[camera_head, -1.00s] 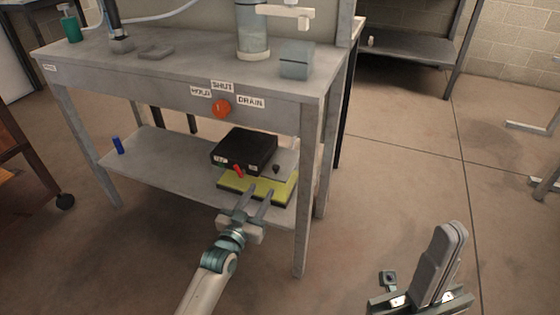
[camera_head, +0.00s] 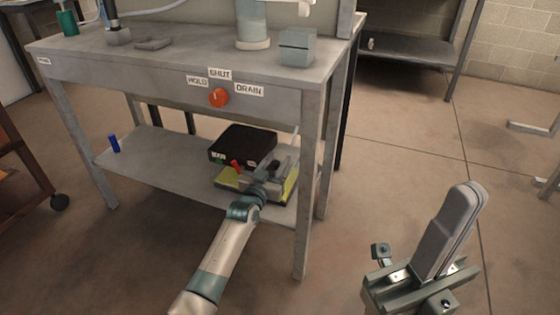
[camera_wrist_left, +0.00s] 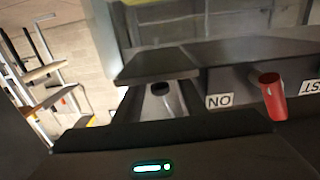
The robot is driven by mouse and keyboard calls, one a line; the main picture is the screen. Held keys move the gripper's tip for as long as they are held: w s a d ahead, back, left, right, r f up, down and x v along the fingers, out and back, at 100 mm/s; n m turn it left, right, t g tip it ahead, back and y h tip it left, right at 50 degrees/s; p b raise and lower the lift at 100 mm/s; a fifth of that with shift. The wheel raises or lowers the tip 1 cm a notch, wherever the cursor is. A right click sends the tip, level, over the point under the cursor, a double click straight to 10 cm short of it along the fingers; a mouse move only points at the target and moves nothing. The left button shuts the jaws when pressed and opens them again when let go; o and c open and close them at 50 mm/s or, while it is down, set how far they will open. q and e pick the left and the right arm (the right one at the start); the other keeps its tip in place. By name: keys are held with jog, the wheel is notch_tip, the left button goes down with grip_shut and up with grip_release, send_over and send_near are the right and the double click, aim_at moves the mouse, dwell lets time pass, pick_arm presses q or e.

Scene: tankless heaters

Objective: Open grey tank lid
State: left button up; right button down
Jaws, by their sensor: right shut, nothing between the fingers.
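My left gripper (camera_head: 274,163) reaches over the low shelf, at the right side of a black box (camera_head: 245,142). Its two fingers look apart in the head view. A grey plate with a dark knob (camera_wrist_left: 162,88) shows beside the box in the left wrist view; in the head view my gripper mostly covers it. I cannot tell whether the fingers touch the knob. A red lever (camera_head: 236,163) is on the box's front and also shows in the wrist view (camera_wrist_left: 272,96). My right gripper (camera_head: 467,192) is shut and empty, above the floor at right.
The black box stands by a yellow mat (camera_head: 228,182) on the low shelf (camera_head: 165,170). Above is the bench top (camera_head: 195,52) with an orange knob (camera_head: 218,97) on its front. A bench leg (camera_head: 308,190) stands right of my left arm. A blue cylinder (camera_head: 114,143) is at left.

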aim_at(282, 157)
pick_arm(q)
jog(key=shift+b+x, duration=0.45)
jog(key=shift+x, duration=0.95)
grip_shut()
